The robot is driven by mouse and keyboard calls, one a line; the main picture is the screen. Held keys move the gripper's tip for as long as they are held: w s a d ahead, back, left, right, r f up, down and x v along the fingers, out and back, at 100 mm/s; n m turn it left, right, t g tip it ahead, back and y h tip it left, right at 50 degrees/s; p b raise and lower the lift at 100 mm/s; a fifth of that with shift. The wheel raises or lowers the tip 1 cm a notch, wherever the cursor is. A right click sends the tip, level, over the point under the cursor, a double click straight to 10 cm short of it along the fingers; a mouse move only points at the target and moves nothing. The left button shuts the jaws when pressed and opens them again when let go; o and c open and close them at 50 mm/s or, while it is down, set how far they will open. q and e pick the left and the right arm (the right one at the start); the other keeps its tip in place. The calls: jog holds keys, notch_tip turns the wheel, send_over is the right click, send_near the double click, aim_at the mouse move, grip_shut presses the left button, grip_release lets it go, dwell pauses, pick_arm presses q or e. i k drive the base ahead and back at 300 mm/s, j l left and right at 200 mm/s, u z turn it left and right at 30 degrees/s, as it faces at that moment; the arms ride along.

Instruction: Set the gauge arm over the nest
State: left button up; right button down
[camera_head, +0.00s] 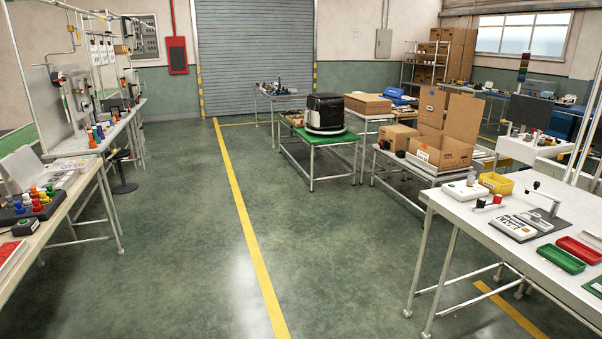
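On the white table (468,220) at the right stands a dark flat fixture (545,226) with a light labelled plate (517,226) on its left part. A pale post rises from the fixture, and a thin gauge arm (545,195) reaches from it toward the upper left, with a dark knob near its end. The arm appears raised at the back of the fixture. Which part is the nest is too small to tell. Neither of my grippers is in view.
The same table holds a green tray (561,258), a red tray (579,250), a yellow bin (496,183) and a white device (463,190). A workbench (60,200) with coloured knobs stands at the left. The floor (330,260) between is clear.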

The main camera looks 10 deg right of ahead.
aim_at(536, 184)
jog(key=i+l+z, duration=0.3)
jog(key=i+z, duration=0.15)
jog(key=i, duration=0.4)
jog(key=i+z, duration=0.45)
jog(key=i, duration=0.45)
jog(key=i+j+z, duration=0.3)
jog(key=i+z, duration=0.15)
jog(key=i, duration=0.4)
jog(key=i+z, duration=0.5)
jog(key=i, duration=0.2)
jog(key=i+j+z, duration=0.15)
jog(key=i+z, duration=0.35)
jog(key=i, duration=0.2)
